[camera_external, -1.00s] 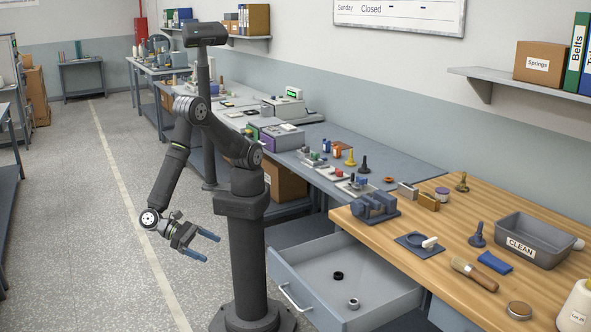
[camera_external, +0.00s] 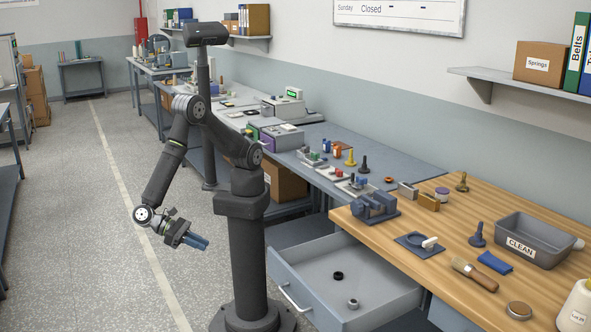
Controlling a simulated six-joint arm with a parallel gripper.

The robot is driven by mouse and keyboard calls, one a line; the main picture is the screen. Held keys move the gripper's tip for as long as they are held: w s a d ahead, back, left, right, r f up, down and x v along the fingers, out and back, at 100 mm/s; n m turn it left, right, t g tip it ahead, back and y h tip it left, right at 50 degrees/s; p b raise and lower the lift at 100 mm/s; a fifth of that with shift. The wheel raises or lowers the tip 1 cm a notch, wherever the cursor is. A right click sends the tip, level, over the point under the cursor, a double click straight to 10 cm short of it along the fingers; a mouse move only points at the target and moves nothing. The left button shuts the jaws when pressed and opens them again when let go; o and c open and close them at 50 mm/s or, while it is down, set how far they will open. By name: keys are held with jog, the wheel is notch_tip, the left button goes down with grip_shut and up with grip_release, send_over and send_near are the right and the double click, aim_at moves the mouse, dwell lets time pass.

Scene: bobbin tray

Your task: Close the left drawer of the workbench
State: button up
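The left drawer (camera_external: 312,264) of the wooden-topped workbench (camera_external: 445,226) is pulled out, its light grey inside showing. Its front carries a pale bar handle (camera_external: 294,298) and faces toward my arm's column. A small black ring (camera_external: 338,275) and a small grey metal part (camera_external: 353,304) lie in the drawer. My gripper (camera_external: 205,246) hangs over the floor on the left of my column, well apart from the drawer and handle. Its blue fingers lie close together with nothing visible between them.
My column stands close to the drawer's front left, between it and my gripper. The bench top holds a grey vise (camera_external: 374,206), a grey bin (camera_external: 540,252), a brush (camera_external: 474,272) and a blue cloth (camera_external: 494,262). The floor (camera_external: 100,270) left of my gripper is clear.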

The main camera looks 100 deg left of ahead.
jog(key=w+n+g+y, duration=0.1)
jog(key=w, duration=0.2)
jog(key=w+f+n+g, duration=0.1)
jog(key=w+g, duration=0.1)
jog(key=w+n+g+y, duration=0.1)
jog(key=w, duration=0.2)
jog(key=shift+w+a+f+n+g+y, duration=0.3)
jog(key=shift+w+a+n+g, duration=0.05)
jog(key=shift+a+n+g, duration=0.05)
grip_shut()
jog(key=w+n+g, duration=0.4)
jog(key=w+g, duration=0.1)
jog(key=w, duration=0.3)
jog(key=shift+h, duration=0.4)
jog(key=shift+w+a+f, duration=0.85)
jog(key=shift+w+f, duration=0.15)
jog(key=shift+f, duration=0.55)
jog(key=shift+w+a+f, duration=0.85)
jog(key=shift+w+f, duration=0.2)
jog(key=shift+f, duration=0.45)
jog(key=shift+w+a+f, duration=0.85)
jog(key=shift+w+f, duration=0.15)
jog(key=shift+f, duration=0.55)
send_over(337, 261)
jog(key=shift+w, duration=0.15)
